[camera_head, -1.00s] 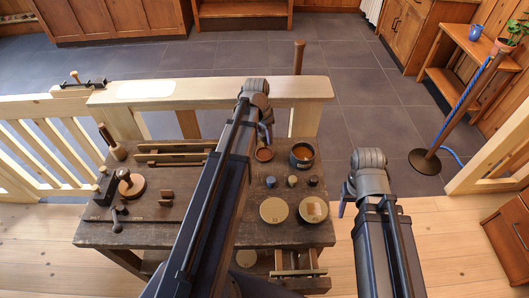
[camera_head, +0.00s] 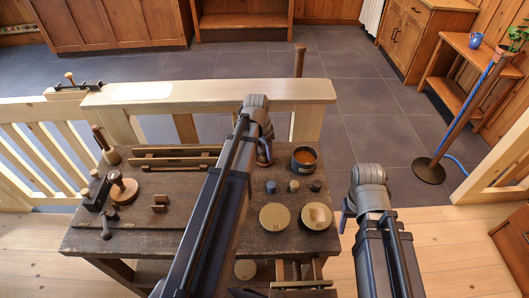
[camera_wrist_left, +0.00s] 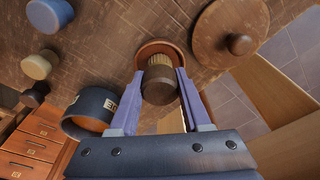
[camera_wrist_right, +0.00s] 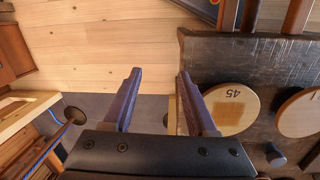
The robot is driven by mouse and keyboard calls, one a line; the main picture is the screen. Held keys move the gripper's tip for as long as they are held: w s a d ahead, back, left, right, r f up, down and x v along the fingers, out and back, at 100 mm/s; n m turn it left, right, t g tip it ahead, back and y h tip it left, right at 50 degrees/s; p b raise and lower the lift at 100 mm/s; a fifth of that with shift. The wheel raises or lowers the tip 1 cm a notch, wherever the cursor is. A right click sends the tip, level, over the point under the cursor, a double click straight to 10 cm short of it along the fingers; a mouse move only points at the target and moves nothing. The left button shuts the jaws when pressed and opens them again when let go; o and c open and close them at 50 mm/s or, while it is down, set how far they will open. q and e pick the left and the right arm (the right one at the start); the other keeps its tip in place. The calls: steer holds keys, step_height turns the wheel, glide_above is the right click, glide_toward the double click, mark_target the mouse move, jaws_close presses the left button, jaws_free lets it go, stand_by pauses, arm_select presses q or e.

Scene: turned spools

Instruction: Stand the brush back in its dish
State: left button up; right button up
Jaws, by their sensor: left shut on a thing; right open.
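The brush (camera_wrist_left: 158,88), with a dark round handle end and pale bristles, is between the fingers of my left gripper (camera_wrist_left: 160,72), which is shut on it. The bristles point down at the small reddish-brown dish (camera_wrist_left: 146,47), and the brush looks upright over or in it. I cannot tell whether the bristles touch the dish floor. In the head view my left gripper (camera_head: 264,155) is low over the bench and largely hides the dish and brush. My right gripper (camera_wrist_right: 160,75) is open and empty, off the bench's right edge; it also shows in the head view (camera_head: 346,214).
A dark pot (camera_head: 304,158) stands close to the right of my left gripper. Small spools (camera_head: 294,186) and two round discs (camera_head: 275,217) lie nearer on the workbench (camera_head: 150,238). A knobbed wooden disc (camera_wrist_left: 240,20) is near the dish. A pale rail (camera_head: 215,92) runs behind.

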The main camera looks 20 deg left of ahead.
mark_target(261, 150)
arm_select(q)
steer(key=shift+f, duration=0.15)
steer(key=o, duration=1.2)
step_height(261, 150, up, 12)
steer(key=s+p, duration=0.1)
steer(key=p, duration=1.1)
steer(key=shift+s+a, duration=0.3)
steer(key=shift+s, duration=0.05)
steer(key=s+d+g+y, duration=0.1)
steer(key=s+d, duration=0.6)
steer(key=d, duration=0.4)
steer(key=s+d+g+y, duration=0.1)
steer(key=s+d, duration=0.6)
steer(key=d, duration=0.5)
steer(key=shift+s+d, duration=0.15)
steer(key=shift+s, duration=0.2)
